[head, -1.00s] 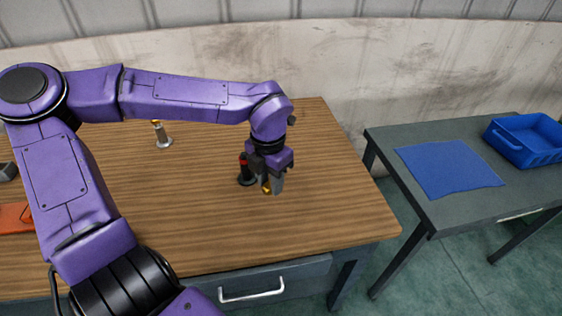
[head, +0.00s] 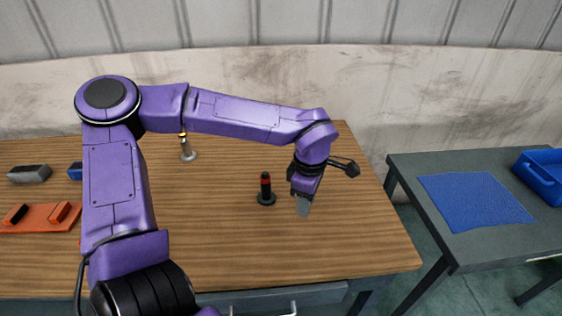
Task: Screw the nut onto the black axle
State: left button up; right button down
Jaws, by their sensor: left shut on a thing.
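The black axle (head: 265,188) stands upright on a round black base on the wooden table, with a red band near its top. My left gripper (head: 303,209) points down just right of the axle, apart from it in the picture. Its jaws are shut on the nut, which the fingers hide now; a gold-coloured piece showed between them a second ago. My right gripper is not in view.
A silver post (head: 188,153) with a brass-coloured part stands behind. An orange tray (head: 40,226), a grey block (head: 29,174) and a blue item (head: 75,171) are at left. A side table at right holds a blue mat (head: 474,201) and blue bin (head: 541,181). The table front is clear.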

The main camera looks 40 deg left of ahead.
pick_arm(q)
jog(key=w+d+f+m, duration=0.2)
jog(key=d+m, duration=0.2)
jog(key=m, duration=0.7)
jog(key=w+d+f+m, duration=0.2)
jog(key=d+m, duration=0.3)
jog(key=m, duration=0.6)
jog(key=shift+w+f, duration=0.4)
jog(key=shift+w, duration=0.2)
